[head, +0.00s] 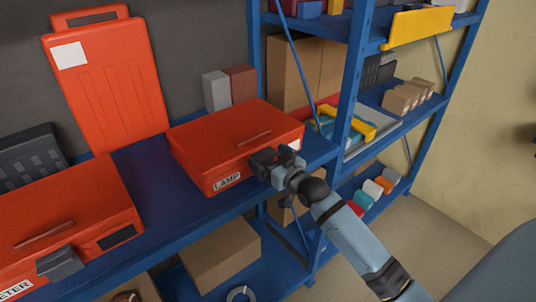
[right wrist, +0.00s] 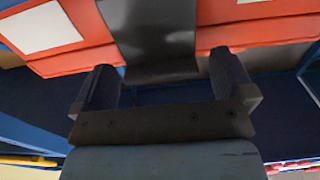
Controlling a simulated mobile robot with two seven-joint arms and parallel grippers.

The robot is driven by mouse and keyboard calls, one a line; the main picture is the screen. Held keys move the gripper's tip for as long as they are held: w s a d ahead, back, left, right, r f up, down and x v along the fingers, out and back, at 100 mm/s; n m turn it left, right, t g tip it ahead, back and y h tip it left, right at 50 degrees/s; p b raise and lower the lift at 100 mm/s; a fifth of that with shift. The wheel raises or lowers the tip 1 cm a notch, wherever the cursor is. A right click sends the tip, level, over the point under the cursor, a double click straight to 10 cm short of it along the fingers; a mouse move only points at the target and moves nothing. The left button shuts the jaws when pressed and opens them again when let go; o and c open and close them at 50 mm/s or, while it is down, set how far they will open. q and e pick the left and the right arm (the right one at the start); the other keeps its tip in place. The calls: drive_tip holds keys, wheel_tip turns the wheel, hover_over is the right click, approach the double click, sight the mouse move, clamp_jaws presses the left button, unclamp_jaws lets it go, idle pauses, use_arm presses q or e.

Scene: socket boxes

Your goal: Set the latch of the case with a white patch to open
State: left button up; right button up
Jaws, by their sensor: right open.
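The orange LAMP case (head: 235,140) lies flat on the blue shelf, lid down. A white patch (head: 296,145) is on its front, right of my right gripper, and shows at the left in the right wrist view (right wrist: 40,27). The case's dark latch (right wrist: 152,38) shows in the right wrist view; in the head view the gripper hides it. My right gripper (head: 268,161) is open at the case's front, its two fingers (right wrist: 165,85) on either side of the latch with gaps. I cannot tell whether they touch it. My left gripper is out of view.
The METER case (head: 75,215) lies at left, with a dark latch (head: 60,263) and black patch (head: 117,237). An upright orange case (head: 115,85) with a white label stands behind. Grey (head: 216,91) and brown (head: 240,84) blocks stand behind the LAMP case. A blue rack post (head: 347,100) is at right.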

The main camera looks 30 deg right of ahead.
drive_tip(key=shift+w, duration=0.45)
drive_tip(key=shift+c, duration=0.5)
